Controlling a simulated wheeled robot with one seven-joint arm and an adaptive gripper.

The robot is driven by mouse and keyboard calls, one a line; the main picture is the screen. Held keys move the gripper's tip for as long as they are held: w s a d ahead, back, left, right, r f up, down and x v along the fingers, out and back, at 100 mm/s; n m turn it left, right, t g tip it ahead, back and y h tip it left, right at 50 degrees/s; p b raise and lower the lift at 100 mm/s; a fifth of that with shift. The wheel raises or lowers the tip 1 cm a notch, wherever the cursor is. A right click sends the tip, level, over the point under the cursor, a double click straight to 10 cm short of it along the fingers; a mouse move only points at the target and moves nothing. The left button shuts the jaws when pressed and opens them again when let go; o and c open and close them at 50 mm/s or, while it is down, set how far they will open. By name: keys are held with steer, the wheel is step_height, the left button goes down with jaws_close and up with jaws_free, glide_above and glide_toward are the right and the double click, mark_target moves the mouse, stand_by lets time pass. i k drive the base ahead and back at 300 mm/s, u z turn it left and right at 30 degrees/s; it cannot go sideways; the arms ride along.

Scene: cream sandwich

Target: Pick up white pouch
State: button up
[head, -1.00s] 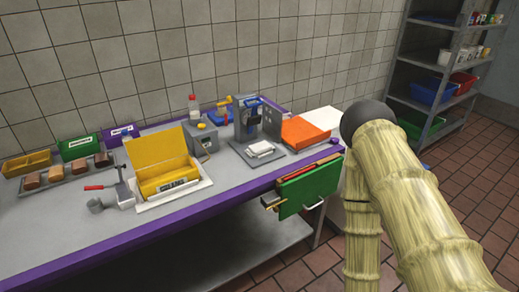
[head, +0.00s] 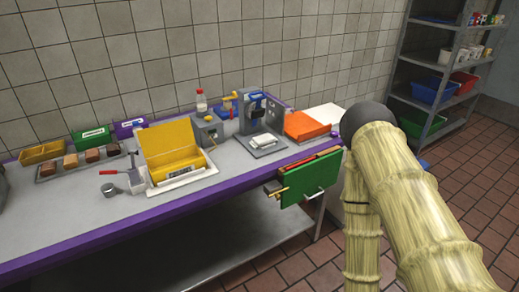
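A small white item (head: 264,139), which looks like the white pouch, lies on a grey plate (head: 275,149) at the foot of a grey machine on the table. It is too small to make out its details. My arm's straw-coloured links fill the right side, bent at a dark round joint. The lower link runs out of the bottom edge. My gripper is not in view, so its state and any hold are hidden.
The purple-edged table (head: 130,221) also holds an open yellow box (head: 170,140), a grey machine (head: 251,113) and an orange box (head: 304,126). A green-fronted drawer (head: 312,180) sticks out at its front. A shelf rack (head: 436,75) stands back right. Brown floor shows between.

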mark_target(261, 141)
steer(key=z, duration=0.05)
steer(key=k, duration=1)
steer(key=u, duration=0.85)
steer(key=i, duration=0.75)
steer(key=u, duration=0.6)
steer(key=i, duration=0.85)
steer(key=z, duration=1)
steer(key=i, duration=0.6)
steer(key=z, duration=0.7)
